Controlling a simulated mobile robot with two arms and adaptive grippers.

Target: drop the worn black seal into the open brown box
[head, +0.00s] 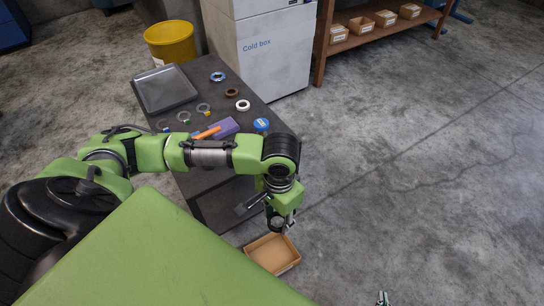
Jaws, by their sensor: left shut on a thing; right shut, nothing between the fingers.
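My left gripper (280,226) points down above the far edge of the open brown box (292,267). It is shut on a small dark thing at its fingertips, which looks like the worn black seal; its outline is hard to make out at this size. The brown box is on the floor beside the dark table and its visible inside looks empty. My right gripper (383,299) shows only its tip at the bottom edge, shut and empty, away to the right of the box.
A yellow bin (171,42), a cold box (265,52) and a wooden shelf (322,45) stand behind. Floor at right is clear.

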